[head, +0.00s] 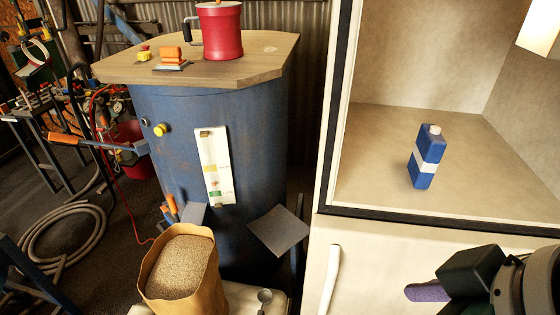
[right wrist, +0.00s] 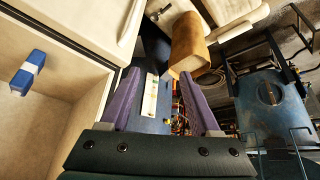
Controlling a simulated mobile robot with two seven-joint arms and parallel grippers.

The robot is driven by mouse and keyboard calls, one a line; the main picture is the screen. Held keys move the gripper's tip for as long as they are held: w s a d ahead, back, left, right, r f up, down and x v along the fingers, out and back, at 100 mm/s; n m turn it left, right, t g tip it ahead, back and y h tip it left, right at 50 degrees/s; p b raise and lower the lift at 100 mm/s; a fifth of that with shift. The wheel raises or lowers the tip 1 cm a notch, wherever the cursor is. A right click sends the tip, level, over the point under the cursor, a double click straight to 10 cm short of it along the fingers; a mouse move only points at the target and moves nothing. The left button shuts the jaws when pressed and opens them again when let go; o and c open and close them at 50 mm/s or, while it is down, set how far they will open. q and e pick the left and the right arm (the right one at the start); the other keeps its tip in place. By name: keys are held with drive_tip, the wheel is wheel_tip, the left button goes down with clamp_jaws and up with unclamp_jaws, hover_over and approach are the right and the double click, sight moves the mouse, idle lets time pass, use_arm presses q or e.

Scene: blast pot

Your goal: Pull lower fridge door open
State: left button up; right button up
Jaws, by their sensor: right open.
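The fridge's cream lower door (head: 395,270) is shut below the open upper compartment, with a pale vertical handle (head: 330,280) near its left edge. In the right wrist view the door (right wrist: 70,22) is at the upper left, with its handle (right wrist: 132,22) beyond the fingers. My right gripper (head: 428,292) is in front of the door, to the right of the handle and apart from it. In its wrist view the purple fingers (right wrist: 160,78) are spread with nothing held between them. My left gripper is not in view.
A blue bottle (head: 427,157) stands in the upper compartment. Left of the fridge are a blue drum (head: 260,160) with a wooden top (head: 130,68) and red pot (head: 221,35), a grain sack (head: 210,265), and a grey plate (head: 279,230). A hose (head: 60,255) lies on the floor.

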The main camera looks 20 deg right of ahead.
drive_tip(key=w+d+f+t+b, duration=0.25)
drive_tip(key=w+f+b, duration=0.25)
drive_tip(key=f+b, duration=0.75)
drive_tip(key=w+d+f+t+b, duration=0.1)
drive_tip(key=w+f+t+b, duration=0.3)
drive_tip(key=f+b, duration=0.9)
drive_tip(key=m+t+b, duration=0.2)
drive_tip(key=t+b, duration=0.4)
drive_tip(key=b, duration=1.4)
approach(332, 288)
drive_tip(key=w, duration=0.2)
drive_tip(key=w+b, duration=0.1)
drive_tip(key=w, duration=0.8)
drive_tip(key=shift+w+a, duration=0.15)
drive_tip(key=shift+w, duration=0.05)
clamp_jaws()
drive_tip(key=shift+r, duration=0.1)
